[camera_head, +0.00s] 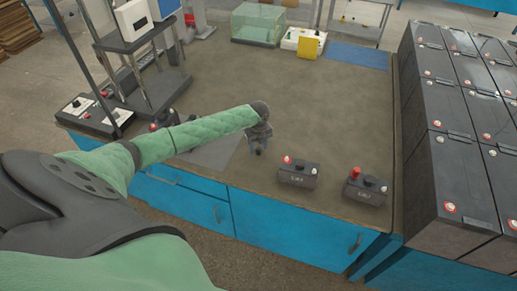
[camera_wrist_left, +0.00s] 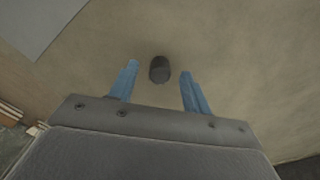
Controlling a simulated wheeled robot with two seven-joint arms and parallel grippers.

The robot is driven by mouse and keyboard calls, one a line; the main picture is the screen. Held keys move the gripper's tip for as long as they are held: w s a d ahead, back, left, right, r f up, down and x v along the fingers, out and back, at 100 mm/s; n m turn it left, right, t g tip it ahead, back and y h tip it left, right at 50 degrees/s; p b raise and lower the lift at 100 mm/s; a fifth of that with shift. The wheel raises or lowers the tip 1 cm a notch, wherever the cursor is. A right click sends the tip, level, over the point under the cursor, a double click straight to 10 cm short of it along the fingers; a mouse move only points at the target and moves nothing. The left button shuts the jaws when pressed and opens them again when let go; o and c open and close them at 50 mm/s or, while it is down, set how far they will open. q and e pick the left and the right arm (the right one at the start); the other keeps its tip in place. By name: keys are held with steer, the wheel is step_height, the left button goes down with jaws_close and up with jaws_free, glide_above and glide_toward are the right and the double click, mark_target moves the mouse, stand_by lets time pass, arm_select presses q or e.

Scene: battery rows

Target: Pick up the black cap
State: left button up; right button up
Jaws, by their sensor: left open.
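The black cap (camera_wrist_left: 159,69) is a small dark cylinder on the tabletop in the left wrist view. It lies ahead of and roughly midway between the fingers of my left gripper (camera_wrist_left: 159,90), with bare space on both sides. The two blue fingers are apart and nothing is held between them. In the head view, my left gripper (camera_head: 257,150) points down at the brown table (camera_head: 320,105) near its middle front. I cannot make out the cap there; the gripper seems to hide it. My right gripper is in neither view.
Two small black boxes with red and black terminals, one box (camera_head: 298,173) and another box (camera_head: 366,187), stand right of the gripper near the front edge. Tall black batteries (camera_head: 450,150) line the right side. A grey sheet (camera_head: 213,155) lies left. The table's middle is clear.

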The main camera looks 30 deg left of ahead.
arm_select(q)
steer(key=shift+s+f, duration=0.1)
steer(key=c, duration=1)
steer(key=shift+c, duration=0.2)
